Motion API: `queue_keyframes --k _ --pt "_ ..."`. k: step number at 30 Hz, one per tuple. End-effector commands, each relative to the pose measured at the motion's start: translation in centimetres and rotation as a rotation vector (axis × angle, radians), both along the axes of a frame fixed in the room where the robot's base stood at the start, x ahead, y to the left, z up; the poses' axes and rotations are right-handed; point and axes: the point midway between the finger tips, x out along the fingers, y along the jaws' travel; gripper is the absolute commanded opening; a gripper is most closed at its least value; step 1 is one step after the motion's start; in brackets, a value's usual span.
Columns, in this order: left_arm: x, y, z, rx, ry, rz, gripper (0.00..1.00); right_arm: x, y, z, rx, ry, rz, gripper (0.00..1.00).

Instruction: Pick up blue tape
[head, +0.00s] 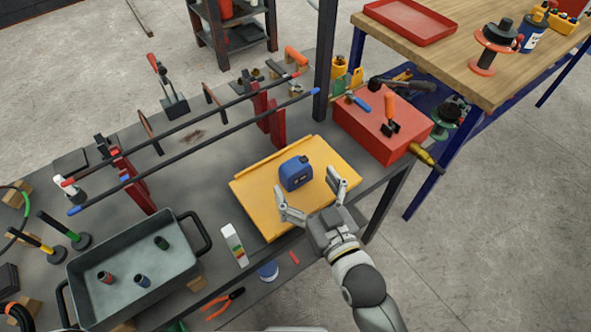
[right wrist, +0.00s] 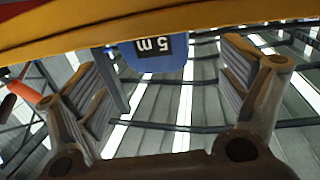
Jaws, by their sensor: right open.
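The blue tape (head: 296,173) is a blue tape measure standing on a yellow tray (head: 262,213) on the dark workbench. My right gripper (head: 308,187) is open at the near right side of the tape. Its two fingers are spread towards it, and the space between them looks empty in the head view. In the right wrist view, the blue tape (right wrist: 158,55) shows with an upside-down "5 m" label, centred ahead between the two fingers. The yellow tray edge (right wrist: 120,27) crosses the top of that view. My left gripper is not in view.
A red box (head: 362,137) with tools on top stands right of the tray. Dark bars (head: 190,122) on red supports lie behind. A grey bin (head: 90,262) holding small cylinders and a white bottle (head: 233,243) are left. Bare tray surface surrounds the tape.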

Motion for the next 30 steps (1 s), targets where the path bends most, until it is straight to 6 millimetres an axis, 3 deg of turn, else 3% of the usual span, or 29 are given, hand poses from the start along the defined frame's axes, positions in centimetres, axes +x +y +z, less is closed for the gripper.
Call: queue_keyframes --k 15,24,30 --pt "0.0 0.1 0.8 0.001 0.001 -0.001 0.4 4.5 1.8 -1.4 0.001 0.0 0.001 0.92" --pt "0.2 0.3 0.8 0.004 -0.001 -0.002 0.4 4.9 2.0 -1.6 0.001 0.0 0.001 0.92" --pt "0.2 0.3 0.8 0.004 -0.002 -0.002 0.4 4.9 2.0 -1.5 0.001 0.0 0.001 0.69"
